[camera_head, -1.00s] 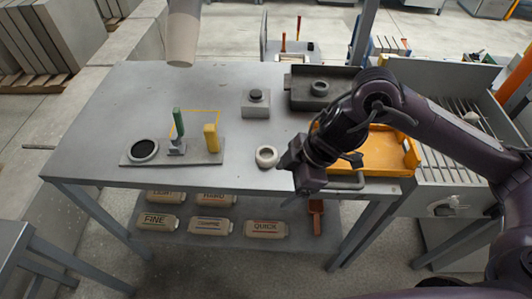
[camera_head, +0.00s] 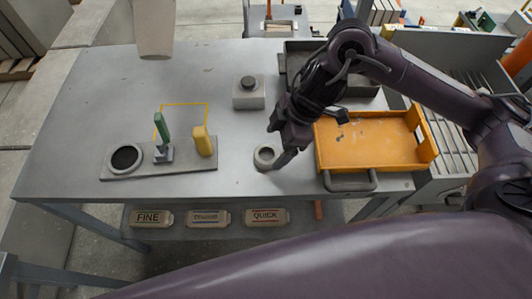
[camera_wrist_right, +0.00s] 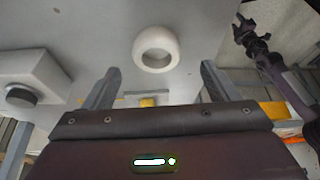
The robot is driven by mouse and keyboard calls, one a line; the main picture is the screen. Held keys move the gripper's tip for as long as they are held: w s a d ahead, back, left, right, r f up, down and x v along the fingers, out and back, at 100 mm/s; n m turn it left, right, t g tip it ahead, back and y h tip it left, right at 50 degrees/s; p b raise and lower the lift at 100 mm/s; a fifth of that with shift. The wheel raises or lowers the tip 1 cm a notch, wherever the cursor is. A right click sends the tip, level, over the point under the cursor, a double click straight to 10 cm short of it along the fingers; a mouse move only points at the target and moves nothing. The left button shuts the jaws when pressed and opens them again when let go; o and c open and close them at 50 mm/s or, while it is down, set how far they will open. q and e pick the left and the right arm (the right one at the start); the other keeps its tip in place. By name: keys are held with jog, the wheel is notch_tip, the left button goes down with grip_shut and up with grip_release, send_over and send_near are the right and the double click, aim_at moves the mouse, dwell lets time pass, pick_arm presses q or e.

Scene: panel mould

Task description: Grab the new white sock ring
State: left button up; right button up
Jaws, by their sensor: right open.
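The white sock ring (camera_head: 266,156) lies flat on the grey table, near its front edge and left of the orange tray. My right gripper (camera_head: 285,158) points down at the ring's right side in the head view, partly covering that edge. In the right wrist view the ring (camera_wrist_right: 157,48) shows whole, beyond and between the two spread fingers of my right gripper (camera_wrist_right: 160,70). The gripper is open with nothing in it. A dark arm of mine, seemingly the left, shows at the right of the wrist view; its jaws (camera_wrist_right: 247,28) are too small to read.
An orange tray (camera_head: 328,150) stands right of the ring. A grey block with a dark knob (camera_head: 249,97) stands behind it. A plate (camera_head: 185,167) with a black-centred ring, green handle and yellow block lies left. A dark tray (camera_head: 365,97) is behind my arm. Table around the ring is clear.

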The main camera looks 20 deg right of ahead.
aim_at(267, 154)
jog(key=x, duration=0.4)
jog(key=shift+w, duration=0.2)
jog(key=shift+w+f, duration=0.1)
jog(key=shift+f, duration=0.15)
jog(key=shift+a, duration=0.1)
jog(key=c, duration=1)
pick_arm(q)
jog(key=shift+w, duration=0.35)
pick_arm(e)
jog(key=shift+c, duration=0.4)
jog(key=shift+r, duration=0.1)
